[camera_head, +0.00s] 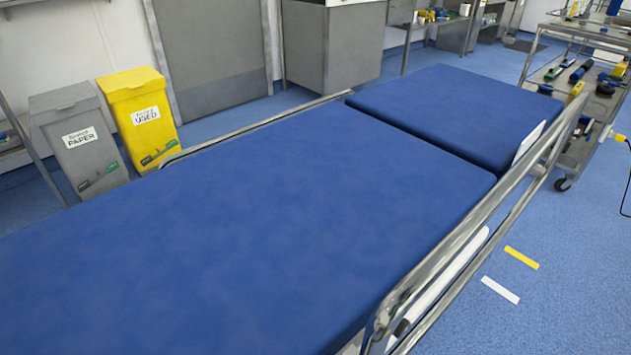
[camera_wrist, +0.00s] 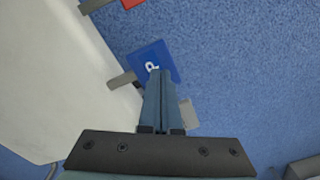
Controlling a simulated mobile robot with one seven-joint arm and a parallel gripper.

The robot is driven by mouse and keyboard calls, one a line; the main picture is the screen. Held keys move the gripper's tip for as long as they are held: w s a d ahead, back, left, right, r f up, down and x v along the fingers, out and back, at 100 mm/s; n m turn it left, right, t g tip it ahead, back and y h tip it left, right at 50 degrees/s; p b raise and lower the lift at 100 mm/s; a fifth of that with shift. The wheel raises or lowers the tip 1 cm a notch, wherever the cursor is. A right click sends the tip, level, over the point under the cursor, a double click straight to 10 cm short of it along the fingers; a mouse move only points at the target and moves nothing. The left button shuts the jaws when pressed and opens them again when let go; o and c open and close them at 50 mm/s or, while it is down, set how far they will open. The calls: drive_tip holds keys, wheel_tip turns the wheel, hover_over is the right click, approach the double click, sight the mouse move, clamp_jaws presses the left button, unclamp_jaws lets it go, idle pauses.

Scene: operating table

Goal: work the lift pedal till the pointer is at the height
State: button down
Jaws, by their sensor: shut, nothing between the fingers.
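In the wrist view a blue pedal (camera_wrist: 176,57) with a white mark sits beside the pale table base (camera_wrist: 40,75), with a grey bar (camera_wrist: 122,80) at its left. My gripper (camera_wrist: 159,72) is shut and empty. Its fingertips overlap the pedal's lower part; I cannot tell whether they touch it. A red piece (camera_wrist: 131,3) shows at the top edge, cut off. A light grey piece (camera_wrist: 188,113) is partly hidden behind the fingers. In the head view the operating table (camera_head: 230,220) has blue padding. I cannot make out a pointer or height scale.
A metal side rail (camera_head: 470,225) runs along the table's right side. Yellow (camera_head: 522,257) and white (camera_head: 500,290) strips mark the blue floor beside it. A tool trolley (camera_head: 580,100) stands at the far right. A grey bin (camera_head: 80,140) and yellow bin (camera_head: 140,115) stand at left.

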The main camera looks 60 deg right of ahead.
wheel_tip(320, 180, up, 5)
drive_tip(key=p, duration=0.4)
idle(0.4)
